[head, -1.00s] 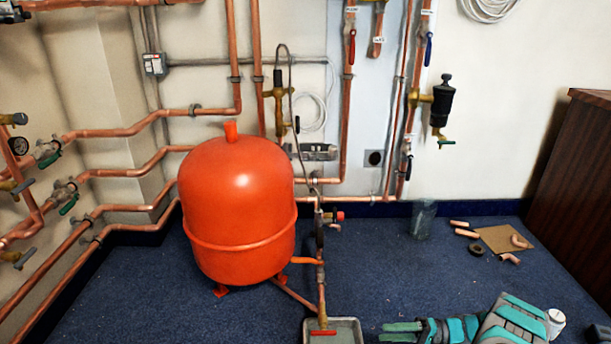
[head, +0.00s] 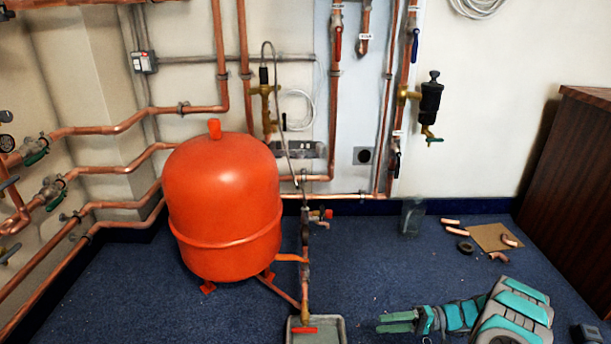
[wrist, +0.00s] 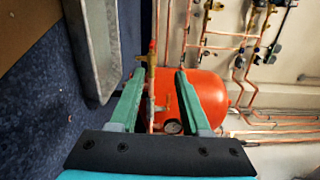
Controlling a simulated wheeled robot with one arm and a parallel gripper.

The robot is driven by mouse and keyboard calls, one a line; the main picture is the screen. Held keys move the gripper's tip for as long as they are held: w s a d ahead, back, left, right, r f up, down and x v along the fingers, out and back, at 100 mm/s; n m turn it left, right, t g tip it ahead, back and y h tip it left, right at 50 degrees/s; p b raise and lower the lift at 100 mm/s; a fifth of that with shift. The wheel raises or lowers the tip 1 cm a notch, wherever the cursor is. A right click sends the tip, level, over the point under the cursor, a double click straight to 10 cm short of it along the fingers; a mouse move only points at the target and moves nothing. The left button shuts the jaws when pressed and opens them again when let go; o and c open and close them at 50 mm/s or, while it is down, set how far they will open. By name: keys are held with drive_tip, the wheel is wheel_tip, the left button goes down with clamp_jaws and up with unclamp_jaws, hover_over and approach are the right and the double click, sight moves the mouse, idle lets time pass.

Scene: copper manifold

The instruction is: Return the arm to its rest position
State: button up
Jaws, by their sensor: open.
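My gripper (head: 398,322) shows at the lower right of the head view, low over the blue carpet, with its green fingers pointing left. In the wrist view my gripper (wrist: 155,98) has its two green fingers spread apart, with nothing held between them. Beyond the fingers, the wrist view shows the red tank (wrist: 205,95) and a brass fitting on a copper pipe. In the head view the gripper is to the right of the grey tray (head: 341,333) and apart from it.
The red expansion tank (head: 225,205) stands on the carpet left of centre, with copper pipes on the wall behind. Loose copper fittings lie near a brown board (head: 490,236). A dark wooden cabinet (head: 580,170) is at the right. Carpet between tray and board is mostly clear.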

drive_tip(key=s+a+r+g+h, duration=0.2)
drive_tip(key=s+a+r+h, duration=0.3)
drive_tip(key=r, duration=0.6)
drive_tip(key=s+a+r+g+h, duration=0.35)
drive_tip(key=s+a+r, duration=0.35)
drive_tip(key=r, duration=0.3)
drive_tip(key=s+d+r+t+h, duration=0.25)
drive_tip(key=s+h, duration=0.25)
drive_tip(key=s, duration=0.6)
drive_tip(key=s+d+r+t+h, duration=0.1)
drive_tip(key=s+r+t+h, duration=0.3)
drive_tip(key=s, duration=0.8)
wheel_tip(320, 180, up, 14)
drive_tip(key=g+p, duration=0.1)
drive_tip(key=p, duration=1.4)
drive_tip(key=shift+d+r+g, duration=0.15)
drive_tip(key=shift+d+g, duration=0.15)
drive_tip(key=shift+g, duration=0.1)
